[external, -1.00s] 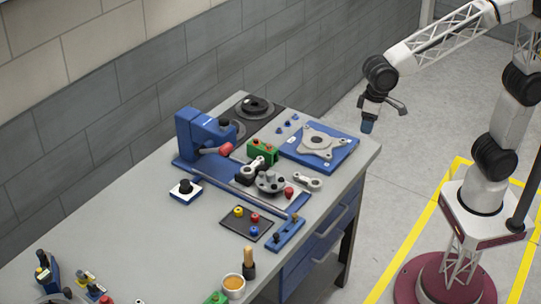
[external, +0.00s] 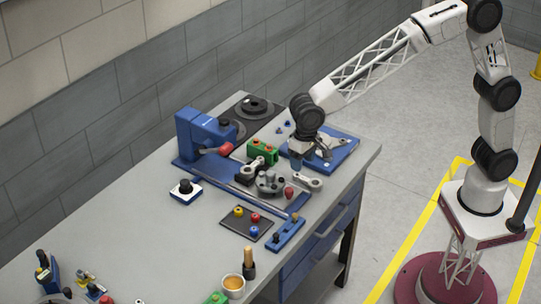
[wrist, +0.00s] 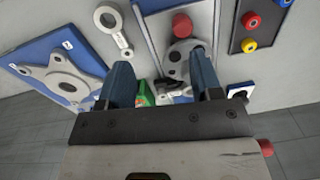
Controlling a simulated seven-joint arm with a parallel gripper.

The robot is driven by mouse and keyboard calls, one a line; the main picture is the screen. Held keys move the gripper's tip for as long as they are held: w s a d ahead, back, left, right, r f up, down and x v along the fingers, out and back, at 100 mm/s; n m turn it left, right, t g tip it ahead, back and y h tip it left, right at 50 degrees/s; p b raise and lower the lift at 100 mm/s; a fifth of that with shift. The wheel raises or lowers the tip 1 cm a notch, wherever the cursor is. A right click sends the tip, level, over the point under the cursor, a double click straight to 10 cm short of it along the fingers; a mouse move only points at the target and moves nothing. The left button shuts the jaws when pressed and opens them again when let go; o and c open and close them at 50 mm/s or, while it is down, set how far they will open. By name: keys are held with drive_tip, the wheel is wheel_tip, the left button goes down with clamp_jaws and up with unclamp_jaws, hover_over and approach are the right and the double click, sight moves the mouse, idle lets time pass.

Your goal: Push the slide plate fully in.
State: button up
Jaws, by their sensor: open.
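What looks like the slide plate (external: 295,201) is a light grey plate on the long blue base of the press-like fixture (external: 206,130). It carries a round grey part (external: 269,183) and a red knob (external: 289,192). In the wrist view the plate (wrist: 207,20) is at the top centre, with the red knob (wrist: 182,25) above the round part (wrist: 178,58). My gripper (external: 296,163) points down above the bench, between the plate and the blue flange board. Its blue fingers (wrist: 161,60) are apart and hold nothing. The right finger partly covers the round part in the wrist view.
The blue board (external: 348,151) with a flange lies behind my gripper. A grey link (external: 309,183), a green block (external: 262,150) and a dark tray of coloured knobs (external: 246,224) surround the plate. The bench's left front (external: 150,250) has free room.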

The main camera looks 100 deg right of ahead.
sight(289, 189)
drive_tip(key=shift+m, duration=0.4)
drive_tip(key=w+f, duration=0.3)
drive_tip(key=w, duration=0.1)
drive_tip(key=shift+a, duration=0.3)
drive_tip(key=shift+f, duration=0.15)
drive_tip(key=shift+a+f, duration=0.1)
drive_tip(key=shift+f, duration=3.7)
clamp_jaws()
